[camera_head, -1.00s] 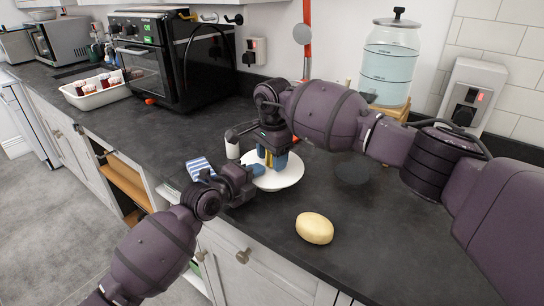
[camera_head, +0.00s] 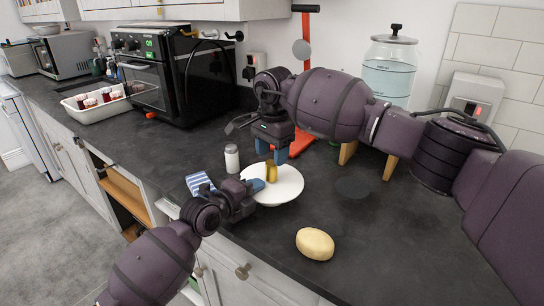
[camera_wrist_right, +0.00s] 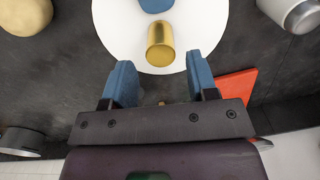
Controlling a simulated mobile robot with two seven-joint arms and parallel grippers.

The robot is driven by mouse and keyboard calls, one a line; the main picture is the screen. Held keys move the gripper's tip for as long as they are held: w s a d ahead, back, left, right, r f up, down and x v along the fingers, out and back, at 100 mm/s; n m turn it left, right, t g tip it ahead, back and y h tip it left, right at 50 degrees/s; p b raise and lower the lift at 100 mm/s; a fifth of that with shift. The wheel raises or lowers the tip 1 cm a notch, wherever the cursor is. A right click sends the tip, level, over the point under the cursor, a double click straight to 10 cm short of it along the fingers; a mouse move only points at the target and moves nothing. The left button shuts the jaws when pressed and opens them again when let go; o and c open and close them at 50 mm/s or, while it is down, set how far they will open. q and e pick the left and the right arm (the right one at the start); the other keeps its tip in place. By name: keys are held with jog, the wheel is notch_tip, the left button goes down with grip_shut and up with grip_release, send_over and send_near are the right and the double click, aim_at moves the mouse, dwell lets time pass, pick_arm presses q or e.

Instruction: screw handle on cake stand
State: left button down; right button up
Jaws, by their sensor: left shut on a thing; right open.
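The cake stand's round white plate (camera_head: 288,188) sits near the counter's front edge and also shows in the right wrist view (camera_wrist_right: 115,28). The golden cylindrical handle (camera_head: 271,171) stands on the plate; the right wrist view shows it close up (camera_wrist_right: 160,45). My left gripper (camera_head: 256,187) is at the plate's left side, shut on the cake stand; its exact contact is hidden. A blue fingertip of it shows beyond the handle in the wrist view. My right gripper (camera_head: 279,150) is open and empty, above and behind the handle, apart from it.
A yellow potato-like object (camera_head: 314,243) lies in front of the plate. A shaker (camera_head: 232,158) and a striped cloth (camera_head: 200,182) are to the left. A red stand (camera_head: 306,40) and a glass dispenser (camera_head: 389,75) are behind.

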aim_at(272, 163)
jog(key=shift+r+n, duration=1)
jog(key=shift+f, duration=0.15)
jog(key=shift+a+f, duration=0.1)
jog(key=shift+f, duration=3.75)
jog(key=shift+c, duration=0.3)
jog(key=c, duration=0.8)
jog(key=shift+m, duration=1.7)
jog(key=shift+c, duration=0.2)
